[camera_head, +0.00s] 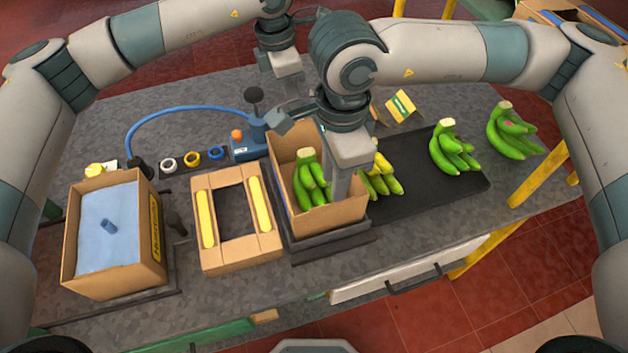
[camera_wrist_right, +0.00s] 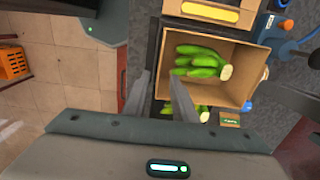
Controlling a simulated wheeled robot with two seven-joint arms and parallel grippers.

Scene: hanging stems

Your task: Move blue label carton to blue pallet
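No carton with a clearly blue label shows. An open carton (camera_head: 343,214) holding green bananas (camera_head: 308,180) stands mid-table; it also shows in the right wrist view (camera_wrist_right: 240,98). One finger is on the inner side, the other outside; contact cannot be told. A carton with a blue liner (camera_head: 105,220) and a yellow side label stands at left. My left gripper (camera_head: 290,90) is behind the middle carton; its fingertips are unclear. No blue pallet can be made out.
A flat cardboard frame with yellow strips (camera_head: 207,217) lies between the two cartons. A blue tool with a hose (camera_head: 248,146) is behind it. Banana bunches (camera_head: 453,150) lie on and beyond the dark mat (camera_head: 430,195) at right. Another carton (camera_head: 545,15) is at the far right.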

